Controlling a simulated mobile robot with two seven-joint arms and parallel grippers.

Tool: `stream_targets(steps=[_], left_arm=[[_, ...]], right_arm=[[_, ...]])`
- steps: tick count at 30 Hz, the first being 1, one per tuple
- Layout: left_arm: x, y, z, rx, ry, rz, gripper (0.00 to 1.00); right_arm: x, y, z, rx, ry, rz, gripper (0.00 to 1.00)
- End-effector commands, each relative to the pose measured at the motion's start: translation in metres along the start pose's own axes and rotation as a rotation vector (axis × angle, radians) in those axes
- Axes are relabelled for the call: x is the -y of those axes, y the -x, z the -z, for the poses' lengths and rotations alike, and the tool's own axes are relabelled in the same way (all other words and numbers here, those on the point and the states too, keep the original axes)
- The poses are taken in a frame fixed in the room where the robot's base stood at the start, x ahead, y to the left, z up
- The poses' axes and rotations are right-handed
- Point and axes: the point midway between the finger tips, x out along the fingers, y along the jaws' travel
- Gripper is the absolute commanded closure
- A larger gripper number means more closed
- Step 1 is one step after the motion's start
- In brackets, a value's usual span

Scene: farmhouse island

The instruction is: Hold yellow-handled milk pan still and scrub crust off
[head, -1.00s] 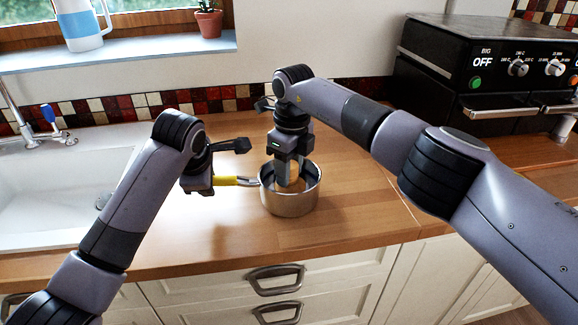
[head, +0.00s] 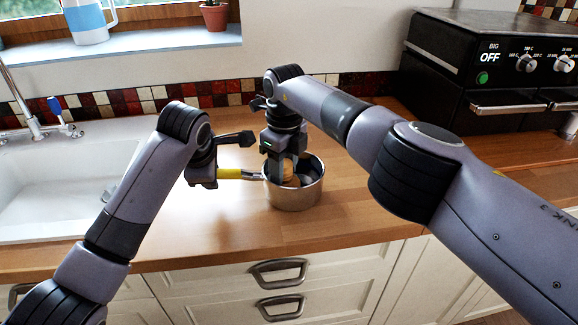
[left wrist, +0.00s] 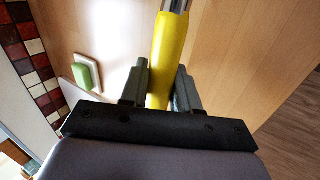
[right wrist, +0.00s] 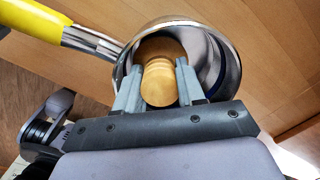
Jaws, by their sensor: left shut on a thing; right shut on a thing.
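The steel milk pan (head: 297,196) stands upright on the wooden counter. Its yellow handle (head: 230,173) points left, and it also shows in the left wrist view (left wrist: 168,50). My left gripper (head: 212,174) is shut on this handle. My right gripper (head: 287,174) reaches down into the pan and is shut on a round wooden grip (right wrist: 160,78), probably the scrubber's. The scrubber's lower end is hidden inside the pan. The pan's inside wall looks partly dark in the right wrist view (right wrist: 214,62); I cannot tell crust from shadow.
A white sink (head: 50,190) lies to the left. A black oven (head: 480,70) stands at the back right. A green block (left wrist: 83,76) sits on a pale dish in the left wrist view. The counter (head: 345,215) right of the pan is clear.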

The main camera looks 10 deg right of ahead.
Motion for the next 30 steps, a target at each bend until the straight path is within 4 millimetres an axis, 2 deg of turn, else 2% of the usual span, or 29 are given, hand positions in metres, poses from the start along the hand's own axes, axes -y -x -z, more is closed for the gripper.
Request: stream_targets(steps=[1, 9, 30], left_arm=[[0.004, -0.002, -0.004, 0.007, -0.008, 0.008, 1.0], [0.004, -0.002, -0.008, 0.014, -0.01, 0.007, 1.0], [0.003, -0.002, -0.005, 0.01, -0.007, 0.006, 1.0]], right_arm=[[-0.012, 0.001, -0.008, 0.016, 0.014, -0.013, 0.97], [-0.015, -0.002, -0.011, 0.022, 0.02, -0.015, 0.96], [0.014, 0.0, 0.017, 0.013, 0.013, -0.012, 0.97]])
